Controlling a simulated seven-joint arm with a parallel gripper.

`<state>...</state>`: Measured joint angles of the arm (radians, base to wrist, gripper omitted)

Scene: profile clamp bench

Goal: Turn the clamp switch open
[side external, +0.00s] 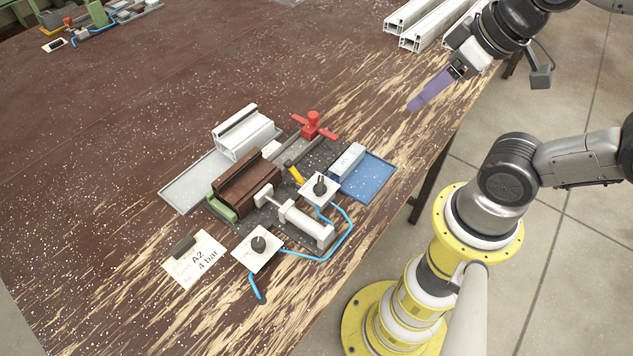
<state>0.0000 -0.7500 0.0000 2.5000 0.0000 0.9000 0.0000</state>
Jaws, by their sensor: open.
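Two dark knobs on white plates stand by the clamp. One knob (258,244) is on the front plate, the other knob (320,186) is on the plate right of the clamp. I cannot tell from labels which is the clamp switch, nor read their settings. The clamp (305,224) has a light grey cylinder with a rod reaching left toward a brown profile block (243,184). My gripper (413,105), with purple fingers, is open and empty above the table's right edge, up and right of both knobs, touching nothing. The gap between its fingers is hidden from this side.
A blue tube (348,232) links the two plates. A card (194,258) reading "A2 4 bar" lies left, a dark block on it. A red handle (313,126), a white profile (242,132) and a blue tray (372,182) surround the clamp.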

